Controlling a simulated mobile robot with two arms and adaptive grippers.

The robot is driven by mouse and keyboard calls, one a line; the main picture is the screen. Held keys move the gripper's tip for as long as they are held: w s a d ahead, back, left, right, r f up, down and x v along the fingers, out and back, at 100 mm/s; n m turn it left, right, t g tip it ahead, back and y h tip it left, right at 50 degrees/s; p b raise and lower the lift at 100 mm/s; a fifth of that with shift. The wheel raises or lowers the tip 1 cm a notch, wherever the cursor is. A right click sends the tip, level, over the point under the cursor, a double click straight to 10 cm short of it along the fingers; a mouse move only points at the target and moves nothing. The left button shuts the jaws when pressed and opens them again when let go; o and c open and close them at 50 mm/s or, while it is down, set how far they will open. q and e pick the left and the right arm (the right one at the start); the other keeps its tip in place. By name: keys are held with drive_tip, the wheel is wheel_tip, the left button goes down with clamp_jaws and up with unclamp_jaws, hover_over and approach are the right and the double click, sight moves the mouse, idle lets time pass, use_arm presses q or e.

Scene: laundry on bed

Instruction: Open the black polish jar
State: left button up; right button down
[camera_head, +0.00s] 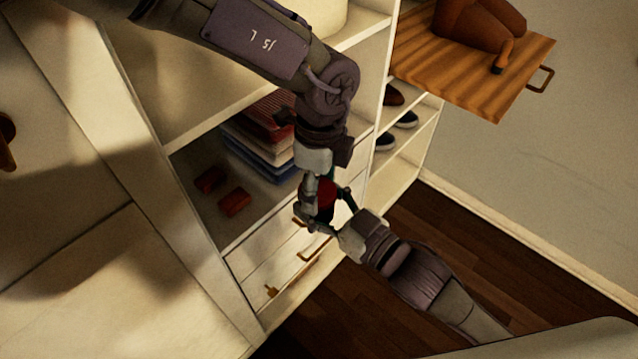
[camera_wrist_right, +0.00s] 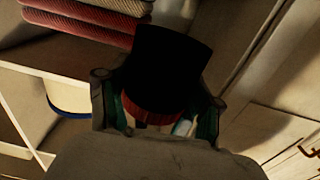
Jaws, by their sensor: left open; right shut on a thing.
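The polish jar is a short cylinder with a red part (camera_head: 326,190) and a black part. In the right wrist view the black part (camera_wrist_right: 168,65) is large, with the red part (camera_wrist_right: 140,108) nearer the camera between the fingers. My right gripper (camera_head: 330,213) comes from the lower right and is shut on the jar, holding it in the air in front of the shelving. My left gripper (camera_head: 316,196) comes down from above with its jaws open, right at the jar. The fingers overlap, so I cannot tell whether the left ones touch it.
A shelving unit (camera_head: 213,259) stands behind, with folded clothes (camera_head: 260,140) and two small red boxes (camera_head: 235,202) on a shelf. Drawers with handles (camera_head: 300,252) are below. Shoes (camera_head: 385,141) sit on side shelves. A wooden board (camera_head: 530,75) juts out at the upper right.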

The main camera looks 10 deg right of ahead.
use_arm(q)
drive_tip(key=o, duration=1.2)
drive_tip(key=shift+w+d+r, duration=0.1)
drive_tip(key=shift+w+d, duration=0.05)
drive_tip(key=shift+d, duration=0.05)
drive_tip(key=shift+o, duration=0.4)
drive_tip(key=shift+a, duration=0.1)
